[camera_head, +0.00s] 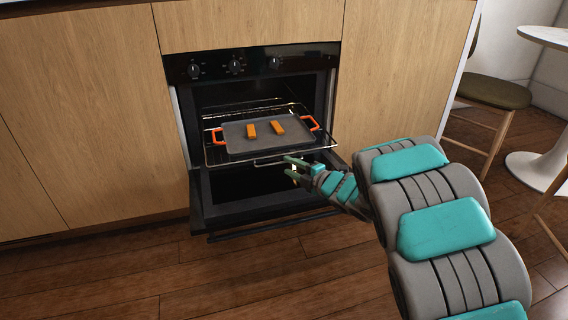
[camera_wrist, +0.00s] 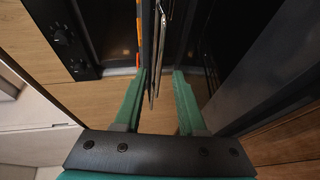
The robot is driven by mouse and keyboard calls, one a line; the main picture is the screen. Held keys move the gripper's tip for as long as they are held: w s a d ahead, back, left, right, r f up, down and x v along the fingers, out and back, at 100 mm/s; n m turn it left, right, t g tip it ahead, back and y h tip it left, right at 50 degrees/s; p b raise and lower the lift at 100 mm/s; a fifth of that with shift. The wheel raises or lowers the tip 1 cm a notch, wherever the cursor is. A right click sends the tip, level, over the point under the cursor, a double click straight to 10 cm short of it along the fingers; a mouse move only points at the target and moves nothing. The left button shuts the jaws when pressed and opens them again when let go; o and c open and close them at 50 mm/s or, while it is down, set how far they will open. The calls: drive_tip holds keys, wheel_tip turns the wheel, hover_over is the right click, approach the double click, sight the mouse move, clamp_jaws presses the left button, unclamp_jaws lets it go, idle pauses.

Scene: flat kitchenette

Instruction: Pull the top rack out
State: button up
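The oven (camera_head: 235,68) has its door (camera_head: 265,202) folded down open. A wire rack (camera_head: 212,160) sticks partly out of the oven over the door and bears a grey tray (camera_head: 237,142) with orange handles. My gripper (camera_head: 289,166) is at the right part of the rack's front edge, its fingers pointing left in the head view. In the wrist view my gripper (camera_wrist: 162,76) is open, with thin metal rods of the rack (camera_wrist: 163,35) between or just ahead of its green fingers. I cannot tell whether they touch.
Two orange-brown sticks (camera_head: 265,129) lie on the tray. Wooden cabinets (camera_head: 90,110) flank the oven. A chair (camera_head: 490,92) and a white table (camera_head: 535,165) stand at the right. The wooden floor (camera_head: 150,275) in front is clear.

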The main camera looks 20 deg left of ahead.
drive_tip(key=shift+v, duration=1.6)
